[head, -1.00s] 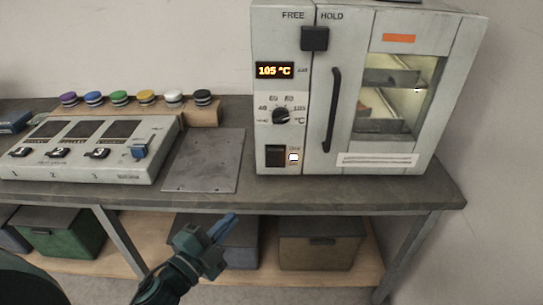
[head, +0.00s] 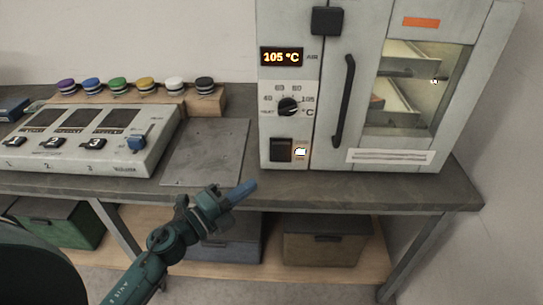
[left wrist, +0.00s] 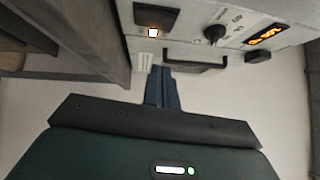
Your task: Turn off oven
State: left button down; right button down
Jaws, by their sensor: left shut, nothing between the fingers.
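The white oven (head: 380,175) stands on the bench at the right. Its display (head: 281,57) reads 105 °C and is lit. Below it are a black temperature knob (head: 289,106), a dark rocker switch (head: 281,150) and a small lit indicator (head: 300,152). In the left wrist view the switch (left wrist: 155,17), indicator (left wrist: 153,33), knob (left wrist: 213,34) and display (left wrist: 267,36) show ahead of the fingers. My left gripper (head: 244,192) is shut and empty, in front of the bench edge, below and left of the switch and apart from it. My right gripper is not in view.
A grey plate (head: 205,153) lies left of the oven. Further left is a control panel (head: 85,165), with coloured knobs on a wooden block (head: 207,104) behind. The bench's front edge (head: 350,199) is close to my gripper. Boxes (head: 325,242) sit on the shelf below.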

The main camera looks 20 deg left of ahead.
aim_at(284, 149)
pick_arm(q)
jog(key=p+x, duration=0.1)
jog(key=x, duration=0.6)
jog(key=shift+w+d+r, duration=0.15)
jog(key=shift+w, duration=0.15)
jog(key=shift+w+a, duration=0.15)
jog(key=shift+w, duration=0.45)
jog(key=shift+w+a, duration=0.2)
jog(key=shift+w, duration=0.4)
jog(key=shift+w+a+r, duration=0.1)
jog(key=shift+w+a, duration=0.1)
jog(key=shift+w, duration=0.45)
jog(key=shift+r, duration=0.1)
